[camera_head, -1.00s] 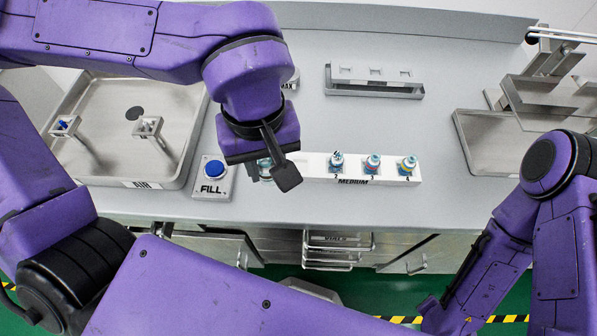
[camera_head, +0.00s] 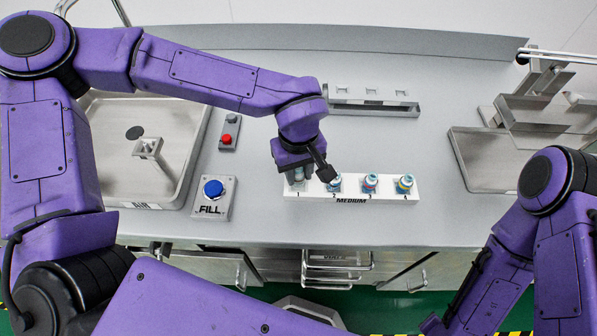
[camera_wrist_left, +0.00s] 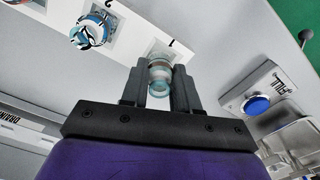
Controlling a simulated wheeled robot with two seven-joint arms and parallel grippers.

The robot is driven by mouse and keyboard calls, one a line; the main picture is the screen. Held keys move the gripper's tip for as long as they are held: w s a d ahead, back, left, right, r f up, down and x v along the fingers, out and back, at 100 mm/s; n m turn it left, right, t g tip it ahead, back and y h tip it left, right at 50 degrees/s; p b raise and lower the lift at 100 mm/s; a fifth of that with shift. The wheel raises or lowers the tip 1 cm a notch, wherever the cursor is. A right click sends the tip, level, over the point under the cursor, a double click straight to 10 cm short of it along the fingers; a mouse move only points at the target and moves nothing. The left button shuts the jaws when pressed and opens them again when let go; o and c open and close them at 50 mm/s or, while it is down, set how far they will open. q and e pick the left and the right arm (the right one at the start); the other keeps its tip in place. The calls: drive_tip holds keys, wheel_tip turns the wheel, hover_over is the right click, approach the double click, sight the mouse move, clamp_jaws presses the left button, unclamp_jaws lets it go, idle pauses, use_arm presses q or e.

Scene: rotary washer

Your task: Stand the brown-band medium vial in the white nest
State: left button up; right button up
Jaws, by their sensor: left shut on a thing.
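My left gripper (camera_head: 299,170) is over place 1, the left end of the white rack marked MEDIUM (camera_head: 350,199). In the left wrist view my left gripper (camera_wrist_left: 159,88) is shut on a clear vial (camera_wrist_left: 159,76) with a dull brownish band. The vial is at place 1 of the rack and also shows below the gripper in the head view (camera_head: 299,184). Its lower end is hidden, so I cannot tell whether it is fully seated. A separate white nest cannot be told for sure. My right gripper is out of view.
Several other banded vials, one of them at place 3 (camera_head: 370,182), stand in the rack. A blue FILL button (camera_head: 213,188) and a steel tray (camera_head: 110,190) are to the left. The counter front is clear.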

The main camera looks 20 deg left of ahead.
sight(298, 172)
use_arm(q)
drive_tip(key=shift+f, duration=0.65)
drive_tip(key=shift+f, duration=0.15)
drive_tip(key=o, duration=1)
wheel_tip(298, 172, up, 12)
drive_tip(key=shift+r, duration=0.2)
